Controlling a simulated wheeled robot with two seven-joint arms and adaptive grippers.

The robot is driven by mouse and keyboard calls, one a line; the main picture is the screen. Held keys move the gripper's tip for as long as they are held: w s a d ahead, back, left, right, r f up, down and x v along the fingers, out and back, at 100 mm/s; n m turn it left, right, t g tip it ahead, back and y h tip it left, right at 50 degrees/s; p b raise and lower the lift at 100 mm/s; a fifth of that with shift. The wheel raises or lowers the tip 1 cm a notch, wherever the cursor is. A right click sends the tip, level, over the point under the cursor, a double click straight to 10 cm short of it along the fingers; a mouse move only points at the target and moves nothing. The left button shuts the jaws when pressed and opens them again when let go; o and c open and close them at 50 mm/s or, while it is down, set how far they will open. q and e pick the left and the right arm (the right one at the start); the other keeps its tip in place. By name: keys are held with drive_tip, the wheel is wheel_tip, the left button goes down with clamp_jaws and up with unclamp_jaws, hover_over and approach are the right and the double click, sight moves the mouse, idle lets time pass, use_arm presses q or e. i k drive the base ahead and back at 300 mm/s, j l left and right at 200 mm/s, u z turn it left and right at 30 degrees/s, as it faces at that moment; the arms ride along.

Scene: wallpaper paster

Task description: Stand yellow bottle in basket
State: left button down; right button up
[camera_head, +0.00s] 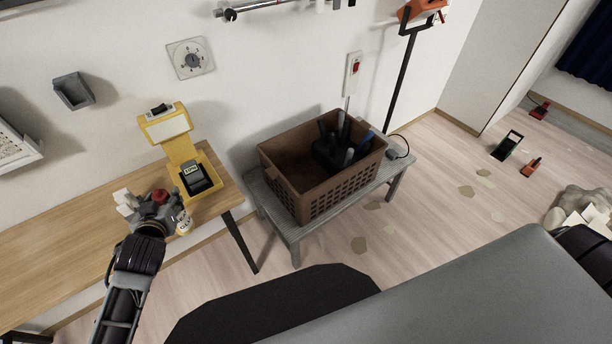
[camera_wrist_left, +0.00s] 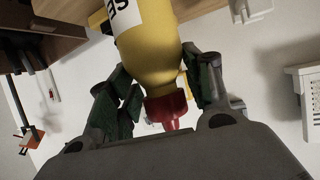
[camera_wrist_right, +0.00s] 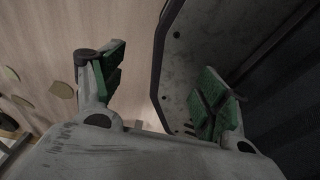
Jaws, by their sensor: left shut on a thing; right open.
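The yellow bottle (camera_wrist_left: 158,55) has a white label and a red cap, and my left gripper (camera_wrist_left: 165,88) is shut on it near the cap. In the head view the bottle (camera_head: 184,223) is partly hidden by the left gripper (camera_head: 165,207), at the wooden table's right end. I cannot tell whether the bottle touches the table. The brown basket (camera_head: 312,203) stands on a grey bench right of the table, apart from the bottle. My right gripper (camera_wrist_right: 155,90) is open and empty above the floor.
A dark caddy with tools (camera_head: 338,148) fills the basket's right part; its left part looks free. A yellow device (camera_head: 180,148) stands on the wooden table (camera_head: 60,238) beside my left gripper. A gap separates table and grey bench (camera_head: 290,232).

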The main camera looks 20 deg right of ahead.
sight(300, 186)
drive_tip(key=i+l, duration=0.1)
drive_tip(key=l, duration=0.95)
drive_tip(key=i+l, duration=0.15)
drive_tip(key=l, duration=0.35)
drive_tip(key=i+l, duration=0.15)
drive_tip(key=l, duration=0.2)
drive_tip(key=i+l, duration=0.15)
drive_tip(key=l, duration=0.25)
drive_tip(key=i+l+u, duration=0.1)
drive_tip(key=i+l, duration=0.45)
drive_tip(key=i, duration=0.1)
